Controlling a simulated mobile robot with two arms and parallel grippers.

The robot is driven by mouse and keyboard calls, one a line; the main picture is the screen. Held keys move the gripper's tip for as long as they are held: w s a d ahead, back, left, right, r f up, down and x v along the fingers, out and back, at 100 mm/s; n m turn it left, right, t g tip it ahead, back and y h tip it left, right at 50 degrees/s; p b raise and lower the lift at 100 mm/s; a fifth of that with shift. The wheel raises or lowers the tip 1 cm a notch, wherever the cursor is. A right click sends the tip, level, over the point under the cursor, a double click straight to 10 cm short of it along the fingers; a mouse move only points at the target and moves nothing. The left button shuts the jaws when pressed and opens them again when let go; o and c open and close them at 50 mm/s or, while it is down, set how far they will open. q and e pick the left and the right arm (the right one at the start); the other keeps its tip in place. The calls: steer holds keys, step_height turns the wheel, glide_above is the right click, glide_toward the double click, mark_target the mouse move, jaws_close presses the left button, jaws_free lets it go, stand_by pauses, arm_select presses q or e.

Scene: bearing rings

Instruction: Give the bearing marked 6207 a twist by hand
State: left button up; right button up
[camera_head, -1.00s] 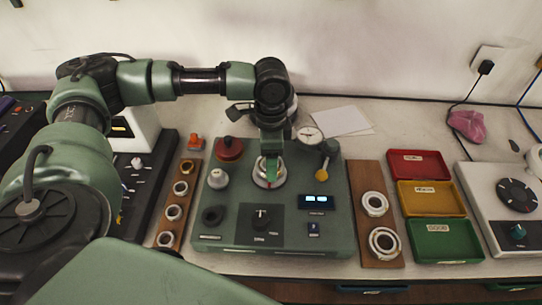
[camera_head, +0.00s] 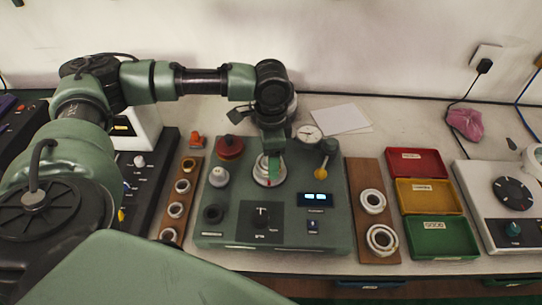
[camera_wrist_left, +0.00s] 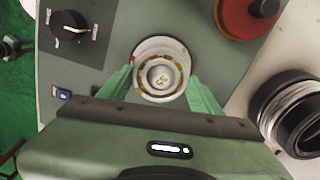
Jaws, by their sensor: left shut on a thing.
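A bearing ring (camera_wrist_left: 160,44) sits on the round seat of the green test machine (camera_head: 330,222); in the head view the bearing (camera_head: 268,181) is partly covered by my gripper. My left gripper (camera_head: 270,166) reaches down from above. In the left wrist view its two green fingers (camera_wrist_left: 161,85) stand on either side of the bearing and are shut on it. Brown-gold balls or cage show between its pale rings, with a small unreadable mark at its centre. I cannot read 6207 on any bearing. My right gripper is not in view.
A wooden board with two bearings (camera_head: 373,201) lies right of the machine, and a narrow board with several rings (camera_head: 181,186) lies left. Red, yellow and green trays (camera_head: 447,251) stand farther right. A dial gauge (camera_head: 309,134) and red knob (camera_head: 230,147) stand near the gripper.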

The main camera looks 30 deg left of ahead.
arm_select(q)
steer(key=shift+r+n+p, duration=0.1)
steer(key=shift+n+p, duration=0.9)
steer(key=shift+p, duration=0.35)
steer(key=shift+n+p, duration=1.1)
steer(key=shift+p, duration=0.45)
steer(key=shift+w+a+n+p, duration=0.1)
steer(key=shift+n+p, duration=0.2)
steer(key=shift+p, duration=0.05)
steer(key=shift+n+p, duration=0.7)
steer(key=shift+p, duration=0.3)
steer(key=shift+n+p, duration=1.2)
steer(key=shift+p, duration=0.3)
